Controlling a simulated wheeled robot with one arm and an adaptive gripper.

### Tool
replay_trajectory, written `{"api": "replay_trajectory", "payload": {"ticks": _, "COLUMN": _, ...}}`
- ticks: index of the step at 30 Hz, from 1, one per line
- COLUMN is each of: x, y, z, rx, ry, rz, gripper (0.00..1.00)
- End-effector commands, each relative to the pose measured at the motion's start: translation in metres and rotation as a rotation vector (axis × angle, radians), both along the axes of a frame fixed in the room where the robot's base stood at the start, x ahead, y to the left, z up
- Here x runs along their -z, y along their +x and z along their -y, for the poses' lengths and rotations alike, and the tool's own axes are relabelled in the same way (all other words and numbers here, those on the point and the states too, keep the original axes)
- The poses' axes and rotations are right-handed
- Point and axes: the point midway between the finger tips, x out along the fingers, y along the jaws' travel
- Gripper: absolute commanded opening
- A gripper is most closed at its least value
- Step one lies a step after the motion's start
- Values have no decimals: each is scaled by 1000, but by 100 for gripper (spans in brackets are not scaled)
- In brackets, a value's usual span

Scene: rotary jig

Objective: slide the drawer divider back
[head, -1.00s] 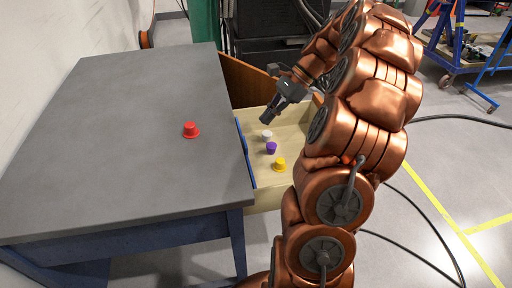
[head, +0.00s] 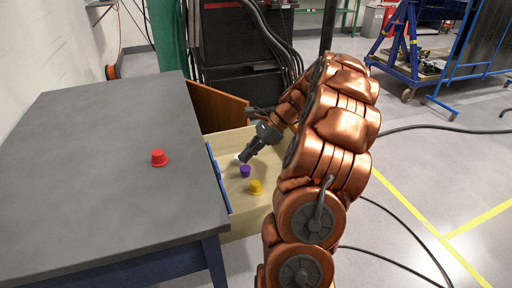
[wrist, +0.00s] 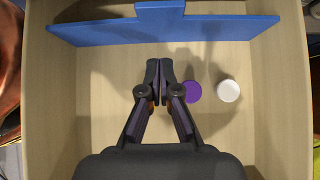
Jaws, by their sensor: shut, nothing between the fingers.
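The blue drawer divider (head: 217,178) stands across the pale open drawer (head: 262,222), on the side next to the table. In the wrist view the divider (wrist: 225,28) crosses the top of the picture, with a raised tab at its middle. My gripper (head: 244,158) reaches down over the drawer. In the wrist view its fingertips (wrist: 159,68) are together and empty, with a gap between them and the divider. A purple cup-shaped piece (head: 245,171) and a yellow one (head: 255,187) stand in the drawer. A white one (wrist: 228,91) is mostly hidden by my gripper in the head view.
A red piece (head: 159,158) stands on the grey table (head: 110,200) left of the drawer. A brown panel (head: 215,107) stands behind the drawer. A dark cabinet (head: 235,60) and cables are further back.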

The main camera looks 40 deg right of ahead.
Motion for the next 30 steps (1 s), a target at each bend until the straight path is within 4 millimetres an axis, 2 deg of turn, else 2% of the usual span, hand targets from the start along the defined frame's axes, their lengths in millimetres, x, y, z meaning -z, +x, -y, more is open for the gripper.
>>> {"api": "replay_trajectory", "payload": {"ticks": 5, "x": 23, "y": 9, "z": -20, "rx": -1, "ry": 2, "rz": -1, "gripper": 0}}
{"api": "replay_trajectory", "payload": {"ticks": 9, "x": 22, "y": 18, "z": -38, "rx": -3, "ry": -2, "rz": 1, "gripper": 0}}
{"api": "replay_trajectory", "payload": {"ticks": 13, "x": 21, "y": 23, "z": -48, "rx": -2, "ry": -2, "rz": 1, "gripper": 0}}
{"api": "replay_trajectory", "payload": {"ticks": 19, "x": 20, "y": 27, "z": -55, "rx": -1, "ry": -2, "rz": 2, "gripper": 0}}
{"api": "replay_trajectory", "payload": {"ticks": 30, "x": 19, "y": 26, "z": -54, "rx": 3, "ry": -1, "rz": 1, "gripper": 0}}
